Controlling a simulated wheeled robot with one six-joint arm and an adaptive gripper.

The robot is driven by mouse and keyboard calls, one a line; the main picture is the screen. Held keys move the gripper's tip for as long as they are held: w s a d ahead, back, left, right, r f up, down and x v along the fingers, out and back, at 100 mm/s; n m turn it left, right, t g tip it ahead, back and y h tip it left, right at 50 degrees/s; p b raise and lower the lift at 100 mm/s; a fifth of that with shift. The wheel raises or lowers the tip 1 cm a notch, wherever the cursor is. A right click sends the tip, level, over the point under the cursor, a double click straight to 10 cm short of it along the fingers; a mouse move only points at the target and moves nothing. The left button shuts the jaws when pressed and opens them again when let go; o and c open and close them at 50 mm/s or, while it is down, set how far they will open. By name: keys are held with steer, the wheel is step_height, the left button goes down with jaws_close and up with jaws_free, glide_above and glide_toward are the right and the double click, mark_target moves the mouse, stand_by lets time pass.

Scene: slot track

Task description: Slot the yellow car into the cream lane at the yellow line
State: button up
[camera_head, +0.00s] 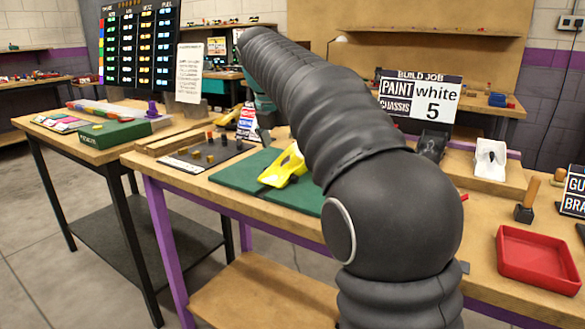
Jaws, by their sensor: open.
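The yellow car (280,172) lies on a dark green mat (235,174) on the near workbench, with a pale patch at its upper end. My arm hides part of the mat. My gripper (264,135) shows only in part behind my arm, as a small dark end above and behind the car. It is open and apart from the car. I cannot make out the cream lane or its yellow line.
A dark board with small pegs (207,152) lies left of the mat. A red tray (540,258) sits at the right, near a white car body (490,158) on a wooden block. A "Paint white, Chassis 5" sign (420,97) stands behind. A green box (115,132) is on the left table.

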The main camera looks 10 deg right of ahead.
mark_target(291, 155)
steer(key=b+x, duration=0.1)
steer(key=x, duration=0.4)
steer(key=shift+s+d+r, duration=0.1)
steer(key=shift+d, duration=0.05)
steer(key=c, duration=1.4)
